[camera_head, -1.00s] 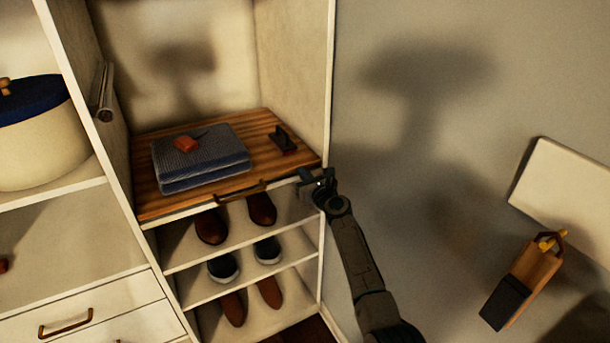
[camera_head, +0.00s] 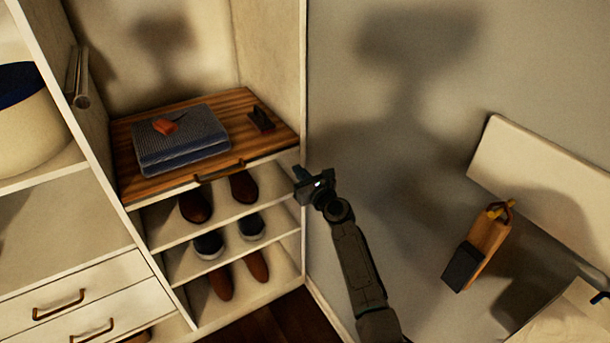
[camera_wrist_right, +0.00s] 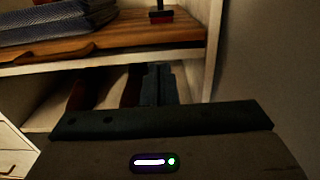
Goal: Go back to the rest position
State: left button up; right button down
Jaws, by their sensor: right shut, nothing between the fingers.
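My right gripper (camera_head: 303,181) is shut and empty in the head view. It hangs in front of the closet's right side panel, just right of the wooden board's front corner and apart from it. In the right wrist view the shut fingers (camera_wrist_right: 158,84) point toward the shelves below the board. My left gripper does not show; a small dark tip at the right edge of the head view is too little to identify.
Shoes (camera_head: 196,207) fill shelves below. A wooden block-like holder (camera_head: 478,246) is at right. The grey wall (camera_head: 400,130) beside my arm is bare.

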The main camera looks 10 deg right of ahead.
jog(key=s+d+f+n+g+h, duration=0.1)
jog(key=s+d+f+n+g, duration=0.2)
jog(key=s+f+n, duration=0.7)
jog(key=s+d+f+m+g+h, duration=0.1)
jog(key=s+d+f+g+h, duration=0.35)
jog(key=f, duration=1.15)
jog(key=s+d+f+n+g+y, duration=0.1)
jog(key=s+f+n, duration=0.4)
jog(key=s+f, duration=0.65)
jog(key=s+d+f+n+g+h, duration=0.15)
jog(key=s+f+n, duration=0.25)
jog(key=s+f, duration=0.5)
jog(key=s+d+f+n+g, duration=0.25)
jog(key=s+f+n, duration=0.3)
jog(key=s, duration=0.45)
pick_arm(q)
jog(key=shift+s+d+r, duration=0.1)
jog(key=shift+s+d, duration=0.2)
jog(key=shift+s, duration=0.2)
pick_arm(e)
jog(key=s+d+f+n+g, duration=0.1)
jog(key=s+d+f+n, duration=0.2)
jog(key=s, duration=0.9)
jog(key=s+d+f+n+g+h, duration=0.1)
jog(key=s+n, duration=0.4)
jog(key=s, duration=0.7)
notch_tip(320, 180, down, 3)
jog(key=shift+s+d+r+n+g, duration=0.15)
jog(key=shift+s+d+n+g, duration=0.2)
jog(key=shift+d+g, duration=0.5)
